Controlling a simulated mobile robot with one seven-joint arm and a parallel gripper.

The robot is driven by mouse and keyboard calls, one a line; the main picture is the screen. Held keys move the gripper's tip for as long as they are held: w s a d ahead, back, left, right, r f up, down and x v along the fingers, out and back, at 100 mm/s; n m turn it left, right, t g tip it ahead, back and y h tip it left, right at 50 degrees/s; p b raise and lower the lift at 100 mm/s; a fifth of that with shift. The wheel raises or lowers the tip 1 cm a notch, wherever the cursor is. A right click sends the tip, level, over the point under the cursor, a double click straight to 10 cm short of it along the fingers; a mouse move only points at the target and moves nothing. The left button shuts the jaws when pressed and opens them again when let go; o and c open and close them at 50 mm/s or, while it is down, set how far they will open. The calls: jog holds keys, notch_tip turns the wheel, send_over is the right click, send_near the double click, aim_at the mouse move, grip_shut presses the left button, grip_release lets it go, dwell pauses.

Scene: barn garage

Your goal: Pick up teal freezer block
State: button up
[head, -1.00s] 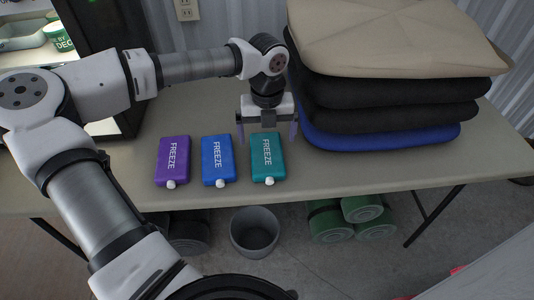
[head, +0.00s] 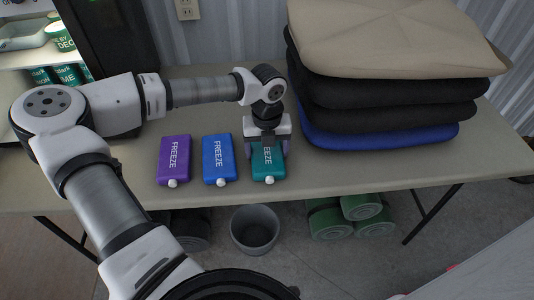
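The teal freezer block (head: 268,170) lies flat on the table, the rightmost of three blocks, with its white cap toward the front edge. My gripper (head: 267,152) is over its back part and hides the first letters of its label. One finger is on each side of the block, and the fingers look apart. I cannot tell whether they touch its sides. A blue block (head: 218,160) and a purple block (head: 174,160) lie to the left, apart from it.
A stack of cushions (head: 385,110) stands close on the right. A dark cabinet with a lit shelf is at the left back. The table (head: 350,180) is clear in front of the cushions. A grey bin (head: 254,230) and green rolls (head: 330,222) are on the floor below.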

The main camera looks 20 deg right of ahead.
jog(key=c, duration=0.7)
